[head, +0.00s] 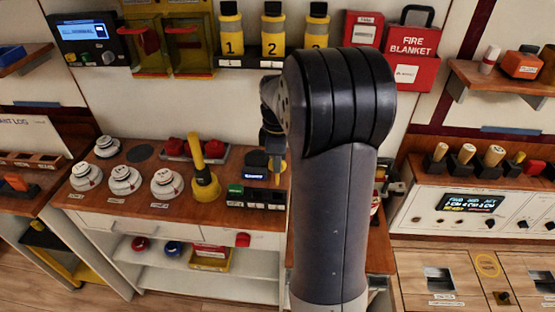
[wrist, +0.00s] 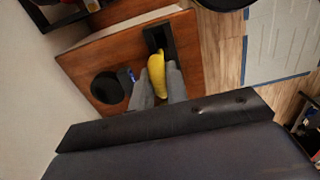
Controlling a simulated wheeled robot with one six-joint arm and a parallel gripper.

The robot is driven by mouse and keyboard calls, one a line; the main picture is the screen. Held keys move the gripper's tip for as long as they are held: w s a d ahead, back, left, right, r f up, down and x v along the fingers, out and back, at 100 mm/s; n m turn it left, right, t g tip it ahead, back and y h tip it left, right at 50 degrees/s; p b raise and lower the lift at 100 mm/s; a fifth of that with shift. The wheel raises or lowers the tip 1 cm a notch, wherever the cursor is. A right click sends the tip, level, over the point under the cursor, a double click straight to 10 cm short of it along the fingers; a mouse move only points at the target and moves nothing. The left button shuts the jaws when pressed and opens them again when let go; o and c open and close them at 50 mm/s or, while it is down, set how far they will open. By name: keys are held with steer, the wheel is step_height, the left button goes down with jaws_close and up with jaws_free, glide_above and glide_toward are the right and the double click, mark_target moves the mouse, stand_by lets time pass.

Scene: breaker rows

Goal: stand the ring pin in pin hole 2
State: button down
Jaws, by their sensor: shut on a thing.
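My gripper (wrist: 159,84) is shut on a yellow piece (wrist: 156,65), which I take to be the ring pin. Its ring cannot be made out. In the wrist view the piece points at a black block with a recess (wrist: 160,38) on a brown wooden surface (wrist: 197,75). I cannot tell whether piece and block touch. In the head view my arm hides most of the gripper, and a bit of yellow shows below its dark wrist part. I cannot make out which hole is pin hole 2.
A black round piece (wrist: 107,88) sits on the wood left of my fingers. On the head view's bench are white round knobs (head: 122,180), a yellow lever-like piece (head: 205,183) and a black box with a green part (head: 237,194). Wooden-handled pegs (head: 467,154) stand at right.

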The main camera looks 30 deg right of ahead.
mark_target(277, 182)
steer(key=shift+f+b, duration=1.6)
steer(key=shift+f, duration=1.2)
steer(key=shift+f+b, duration=0.6)
steer(key=shift+f, duration=0.9)
steer(key=c, duration=1.3)
jaws_free()
steer(key=shift+r, duration=0.15)
step_height(277, 182, up, 11)
steer(key=shift+f, duration=0.15)
